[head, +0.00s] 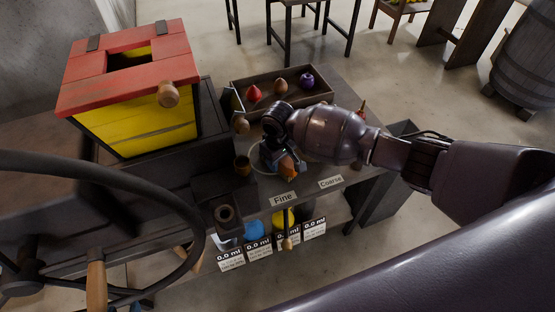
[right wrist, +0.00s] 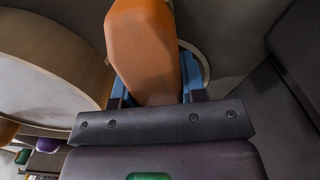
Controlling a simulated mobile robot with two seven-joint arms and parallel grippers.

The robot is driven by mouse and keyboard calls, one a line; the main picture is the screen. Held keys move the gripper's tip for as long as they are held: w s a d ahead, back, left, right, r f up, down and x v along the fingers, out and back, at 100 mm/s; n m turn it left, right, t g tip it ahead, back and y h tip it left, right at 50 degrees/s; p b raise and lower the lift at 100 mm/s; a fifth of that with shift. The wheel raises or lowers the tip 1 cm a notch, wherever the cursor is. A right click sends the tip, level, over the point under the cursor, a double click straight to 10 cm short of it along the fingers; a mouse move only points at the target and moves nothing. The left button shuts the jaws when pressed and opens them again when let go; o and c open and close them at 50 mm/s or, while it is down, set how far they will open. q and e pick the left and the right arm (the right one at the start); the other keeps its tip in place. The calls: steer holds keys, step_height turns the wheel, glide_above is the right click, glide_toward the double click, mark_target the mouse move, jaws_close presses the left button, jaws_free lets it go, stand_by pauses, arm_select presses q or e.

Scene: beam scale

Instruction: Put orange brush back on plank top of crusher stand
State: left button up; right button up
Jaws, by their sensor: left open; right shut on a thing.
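My right gripper (head: 280,155) is shut on the orange brush (head: 288,166), above the dark table by the Fine label. In the right wrist view, the orange brush (right wrist: 145,45) sits between the blue fingers (right wrist: 155,85) and runs out of the top of the picture; its far end is cut off. The crusher is likely the yellow box with a red top (head: 140,125) at the left, resting on a dark wooden stand (head: 212,115). The gripper is right of and nearer than this stand, apart from it. My left gripper is not in view.
A wooden tray (head: 240,82) with red, brown and purple pieces lies behind the gripper. A dark spoked wheel (head: 190,215) stands at the near left. Labelled containers (head: 258,249) hang at the front.

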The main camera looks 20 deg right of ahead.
steer(key=shift+f, duration=0.1)
steer(key=shift+f, duration=0.15)
steer(key=o, duration=0.9)
